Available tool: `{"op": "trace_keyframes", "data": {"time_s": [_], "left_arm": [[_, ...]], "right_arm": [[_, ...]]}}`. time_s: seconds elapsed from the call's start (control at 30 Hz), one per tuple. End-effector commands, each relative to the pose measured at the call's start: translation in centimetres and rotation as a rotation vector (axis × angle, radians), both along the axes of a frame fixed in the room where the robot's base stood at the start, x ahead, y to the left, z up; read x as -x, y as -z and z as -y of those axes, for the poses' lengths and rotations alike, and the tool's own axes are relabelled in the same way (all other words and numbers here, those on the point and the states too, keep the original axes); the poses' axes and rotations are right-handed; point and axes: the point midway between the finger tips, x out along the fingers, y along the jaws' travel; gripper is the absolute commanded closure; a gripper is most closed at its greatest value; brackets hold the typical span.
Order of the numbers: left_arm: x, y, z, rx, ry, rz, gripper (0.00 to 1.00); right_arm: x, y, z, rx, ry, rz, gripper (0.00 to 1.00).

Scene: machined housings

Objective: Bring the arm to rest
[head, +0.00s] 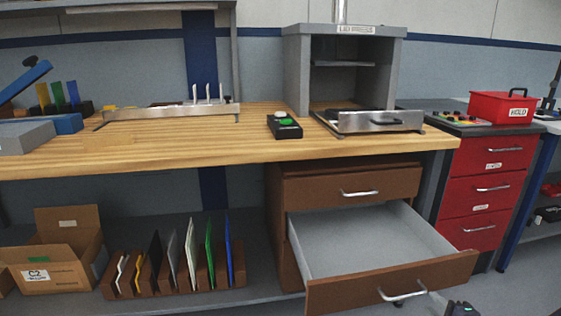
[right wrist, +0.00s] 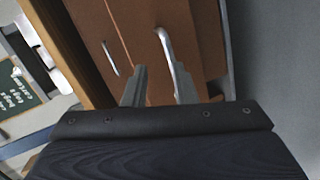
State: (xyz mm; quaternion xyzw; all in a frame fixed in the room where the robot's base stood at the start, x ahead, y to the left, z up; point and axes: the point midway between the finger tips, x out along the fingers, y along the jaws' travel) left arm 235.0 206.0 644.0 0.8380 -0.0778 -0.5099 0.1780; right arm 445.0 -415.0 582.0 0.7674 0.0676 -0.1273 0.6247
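My right gripper (head: 460,308) shows only as a dark piece at the bottom edge of the head view, to the right of the open lower drawer's handle (head: 402,294). In the right wrist view its two fingers (right wrist: 160,72) stand apart with a gap between them. A silver handle (right wrist: 165,42) on a brown drawer front (right wrist: 145,30) lies beyond the fingertips, partly behind the right finger. I see nothing held. The lower drawer (head: 355,243) is pulled far out and looks empty inside. My left gripper is not in view.
The wooden workbench (head: 150,152) carries a green-button box (head: 284,125), a metal rail (head: 170,112) and the lid press (head: 297,70). A red cabinet (head: 485,183) with a red HOLD box (head: 500,107) stands at right. A cardboard box (head: 85,235) and a rack (head: 175,285) are below.

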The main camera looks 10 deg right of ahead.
Motion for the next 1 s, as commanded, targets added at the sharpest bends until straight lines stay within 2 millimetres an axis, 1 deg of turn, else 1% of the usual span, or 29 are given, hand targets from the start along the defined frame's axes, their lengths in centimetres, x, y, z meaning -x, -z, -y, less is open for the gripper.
{"op": "trace_keyframes", "data": {"time_s": [0.03, 0.1, 0.17, 0.2, 0.27, 0.3, 0.37, 0.4, 0.5, 0.7, 0.83, 0.87, 0.9, 1.0], "left_arm": [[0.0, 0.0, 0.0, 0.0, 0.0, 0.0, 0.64], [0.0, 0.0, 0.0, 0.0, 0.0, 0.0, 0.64], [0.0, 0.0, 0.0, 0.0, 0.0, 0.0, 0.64], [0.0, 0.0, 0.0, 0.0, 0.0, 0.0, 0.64], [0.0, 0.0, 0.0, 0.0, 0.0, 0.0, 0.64], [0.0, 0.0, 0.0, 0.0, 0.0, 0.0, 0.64], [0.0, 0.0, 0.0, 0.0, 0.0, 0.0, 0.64], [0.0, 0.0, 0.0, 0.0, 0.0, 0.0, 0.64], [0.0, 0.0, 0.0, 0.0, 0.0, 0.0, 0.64], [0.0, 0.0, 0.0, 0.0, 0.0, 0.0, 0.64], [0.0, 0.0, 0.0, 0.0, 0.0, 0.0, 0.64], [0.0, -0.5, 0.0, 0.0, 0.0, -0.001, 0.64], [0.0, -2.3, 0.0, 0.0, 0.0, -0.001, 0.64], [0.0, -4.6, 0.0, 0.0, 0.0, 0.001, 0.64]], "right_arm": [[0.2, -1.6, 0.0, -0.095, 0.076, -0.013, 0.75], [0.9, -2.9, -0.5, -0.271, 0.191, -0.057, 0.75], [2.0, -3.6, -1.5, -0.433, 0.282, -0.104, 0.75], [2.9, -4.1, -2.4, -0.544, 0.339, -0.138, 0.75], [4.5, -4.7, -4.2, -0.709, 0.412, -0.195, 0.75], [5.7, -5.0, -5.6, -0.814, 0.458, -0.238, 0.75], [7.5, -5.3, -7.8, -0.954, 0.514, -0.305, 0.75], [8.8, -5.5, -9.2, -1.034, 0.546, -0.35, 0.75], [11.7, -5.8, -12.4, -1.191, 0.611, -0.457, 0.75], [17.3, -6.2, -17.9, -1.391, 0.711, -0.658, 0.75], [20.9, -6.3, -20.8, -1.471, 0.77, -0.786, 0.75], [21.5, -6.9, -21.2, -1.48, 0.782, -0.807, 0.75], [21.2, -8.6, -21.0, -1.477, 0.784, -0.804, 0.75], [21.1, -10.7, -21.0, -1.475, 0.784, -0.802, 0.75]]}}
